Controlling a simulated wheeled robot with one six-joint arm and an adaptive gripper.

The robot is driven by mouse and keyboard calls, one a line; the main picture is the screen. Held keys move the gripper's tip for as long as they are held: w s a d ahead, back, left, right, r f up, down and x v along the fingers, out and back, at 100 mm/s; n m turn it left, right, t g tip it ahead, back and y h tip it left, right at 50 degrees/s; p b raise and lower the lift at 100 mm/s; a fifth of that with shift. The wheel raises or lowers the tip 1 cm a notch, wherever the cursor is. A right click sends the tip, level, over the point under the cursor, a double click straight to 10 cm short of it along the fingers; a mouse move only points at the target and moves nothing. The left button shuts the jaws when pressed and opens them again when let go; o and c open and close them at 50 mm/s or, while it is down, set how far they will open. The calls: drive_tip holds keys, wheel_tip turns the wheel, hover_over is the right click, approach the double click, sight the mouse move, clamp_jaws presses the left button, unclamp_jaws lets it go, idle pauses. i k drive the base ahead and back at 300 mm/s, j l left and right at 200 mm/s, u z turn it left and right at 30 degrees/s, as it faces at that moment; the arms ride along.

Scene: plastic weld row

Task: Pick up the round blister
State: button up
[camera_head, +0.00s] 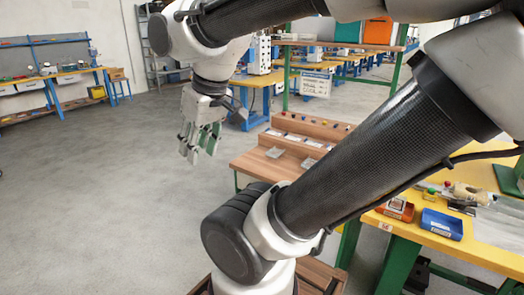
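My gripper (197,154) hangs in the air left of a stepped wooden stand, with its fingers pointing down. Its fingers look apart and I see nothing between them. Two small pale, flat pieces lie on the lower wooden surface of the stand (250,166): one piece (275,152) toward the left and one piece (308,163) farther right. They are too small to tell whether either is the round blister. My arm hides part of the stand's right side.
A yellow-topped bench (462,251) at right holds an orange bin (396,208), a blue bin (442,224) and tools. A blue-framed workbench (55,75) stands far left. Grey floor at left is clear.

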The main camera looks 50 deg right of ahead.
sight(274, 152)
drive_tip(key=i+z, duration=0.35)
drive_tip(key=i+j+z, duration=0.15)
drive_tip(key=i+z, duration=0.45)
drive_tip(key=z, duration=0.15)
drive_tip(key=i+j+z, duration=0.15)
drive_tip(key=i+z, duration=0.2)
drive_tip(key=i+j+z, duration=0.15)
drive_tip(key=z, duration=0.25)
